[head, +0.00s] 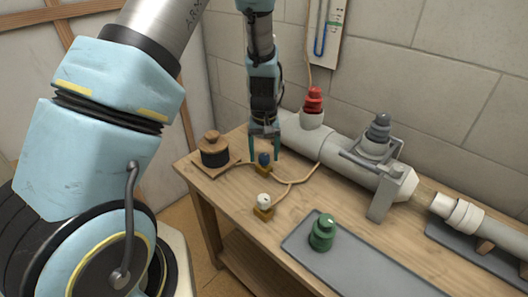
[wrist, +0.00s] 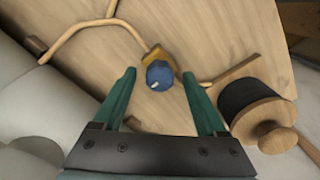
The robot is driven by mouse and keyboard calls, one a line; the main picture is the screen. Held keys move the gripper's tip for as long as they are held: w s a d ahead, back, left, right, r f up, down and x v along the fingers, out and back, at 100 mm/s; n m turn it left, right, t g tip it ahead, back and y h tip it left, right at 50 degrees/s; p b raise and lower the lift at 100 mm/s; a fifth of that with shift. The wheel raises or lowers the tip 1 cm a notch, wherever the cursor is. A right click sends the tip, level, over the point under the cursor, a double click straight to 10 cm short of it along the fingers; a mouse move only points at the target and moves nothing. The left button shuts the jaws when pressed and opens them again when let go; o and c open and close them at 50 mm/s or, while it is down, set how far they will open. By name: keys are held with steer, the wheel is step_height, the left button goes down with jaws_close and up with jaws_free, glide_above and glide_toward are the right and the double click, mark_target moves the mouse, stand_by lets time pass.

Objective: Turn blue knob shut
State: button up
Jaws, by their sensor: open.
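The blue knob (head: 264,158) sits on a small brass-coloured base on the wooden table, near its back left. In the wrist view the blue knob (wrist: 159,74) shows from above, with a small white mark on its top; its yellow base (wrist: 157,54) shows beside it. My gripper (head: 264,150) points down over the knob. In the wrist view my gripper (wrist: 158,78) has its two green fingers apart, one on each side of the knob. No contact between fingers and knob shows. How far the fingertips are above the knob is hard to tell.
A black and wood spool (head: 214,150) stands left of the knob. A white knob (head: 263,200) is in front, joined by thin copper pipe (head: 300,180). A large grey pipe (head: 345,160) with a red knob (head: 313,100) lies behind. A green knob (head: 322,232) stands on a grey tray (head: 350,262).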

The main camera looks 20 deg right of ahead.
steer(key=shift+f, duration=0.1)
jaws_close()
stand_by(0.6)
